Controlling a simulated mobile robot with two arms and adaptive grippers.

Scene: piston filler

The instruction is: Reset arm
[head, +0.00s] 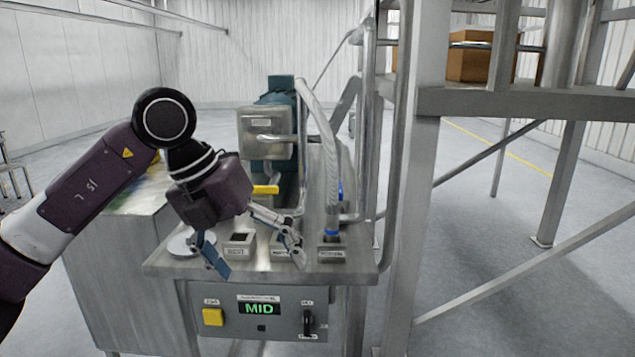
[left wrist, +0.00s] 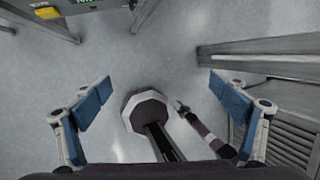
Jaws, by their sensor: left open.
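My left arm comes in from the left in the head view. My left gripper (head: 255,258) is open and empty, its blue-padded fingers spread wide in front of the filler's steel tabletop (head: 355,262). The control panel (head: 235,325) below the tabletop has a yellow button (head: 212,317), a green "MID" display (head: 259,309) and a black knob (head: 308,320).
Small labelled blocks stand on the tabletop, one (head: 238,244) between the fingers. A white disc (head: 190,244) is partly hidden behind my gripper. A clear hose (head: 322,140) runs down at the right. A steel frame post (head: 412,200) stands close on the right.

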